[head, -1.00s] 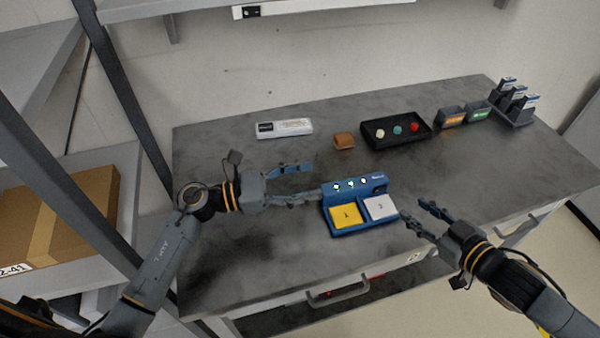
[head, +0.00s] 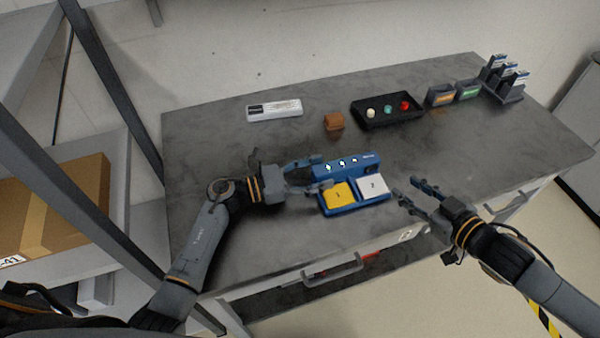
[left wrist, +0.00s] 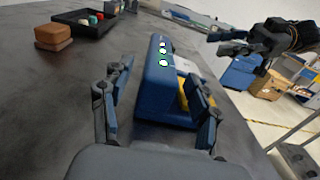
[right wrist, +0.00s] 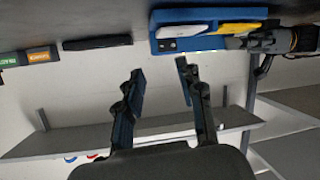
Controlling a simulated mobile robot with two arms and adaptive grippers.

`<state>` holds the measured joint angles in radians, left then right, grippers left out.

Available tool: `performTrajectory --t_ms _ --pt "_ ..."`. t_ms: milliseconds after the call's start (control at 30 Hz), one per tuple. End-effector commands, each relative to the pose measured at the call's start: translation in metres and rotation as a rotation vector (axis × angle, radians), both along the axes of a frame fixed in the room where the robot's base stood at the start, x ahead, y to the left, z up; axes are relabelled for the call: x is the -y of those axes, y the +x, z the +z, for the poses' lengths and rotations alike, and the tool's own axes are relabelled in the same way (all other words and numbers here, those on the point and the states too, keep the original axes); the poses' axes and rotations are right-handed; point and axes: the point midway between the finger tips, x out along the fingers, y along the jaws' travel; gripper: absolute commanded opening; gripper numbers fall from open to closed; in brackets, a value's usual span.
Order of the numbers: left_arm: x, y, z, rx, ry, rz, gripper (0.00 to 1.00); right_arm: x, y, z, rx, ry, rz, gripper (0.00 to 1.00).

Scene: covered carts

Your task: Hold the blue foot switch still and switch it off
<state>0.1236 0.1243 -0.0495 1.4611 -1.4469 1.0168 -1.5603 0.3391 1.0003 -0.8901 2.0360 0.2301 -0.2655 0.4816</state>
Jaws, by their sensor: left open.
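The blue foot switch (head: 345,161) lies on the grey table with a yellow pedal (head: 338,195), a white pedal (head: 373,187) and three small lights on its raised back, which look lit. My left gripper (head: 312,175) is open at the switch's left end. In the left wrist view, the blue housing (left wrist: 160,85) lies between the open fingers (left wrist: 160,105), with gaps visible; contact cannot be told. My right gripper (head: 412,190) is open and empty, just right of the switch; its spread fingers also show in the right wrist view (right wrist: 163,75).
Behind the switch are a white labelled box (head: 274,110), a brown block (head: 334,121) and a black tray (head: 360,118) with white, teal and red pieces. Small labelled bins (head: 441,95) and a dark rack (head: 503,90) stand at the back right. The table's left front is clear.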

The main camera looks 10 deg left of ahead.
Motion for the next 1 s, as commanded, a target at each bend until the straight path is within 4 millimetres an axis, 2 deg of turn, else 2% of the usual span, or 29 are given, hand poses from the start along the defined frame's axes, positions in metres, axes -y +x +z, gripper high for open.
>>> performTrajectory --t_ms 200,467,533,700,800,900,1000 --pt "0.0125 0.0076 0.0002 0.000 0.000 0.001 0.61 0.0000 0.0000 0.0000 0.000 0.000 0.000 0.38" --pt "0.0135 0.0080 0.0002 0.000 0.000 0.001 0.61 0.0000 0.0000 0.0001 0.000 0.000 0.000 0.38" --pt "0.0134 0.0080 0.0002 0.000 0.000 0.001 0.51 0.0000 0.0000 0.0001 0.000 0.000 0.000 0.38" --pt "0.0133 0.0079 0.0003 0.000 0.000 0.001 0.17 0.0000 0.0000 0.0001 0.000 0.000 0.000 0.38" --pt "0.0132 0.0079 0.0003 0.000 0.000 0.001 0.00 0.0000 0.0000 0.0000 0.000 0.000 0.000 0.38" --pt "0.0131 0.0079 0.0003 0.000 0.000 0.001 0.00 0.0000 0.0000 0.0000 0.000 0.000 0.000 0.36" --pt "0.0131 0.0079 0.0003 0.000 0.000 0.001 0.00 -0.0010 -0.0003 -0.0006 -0.012 0.014 -0.006 0.15"
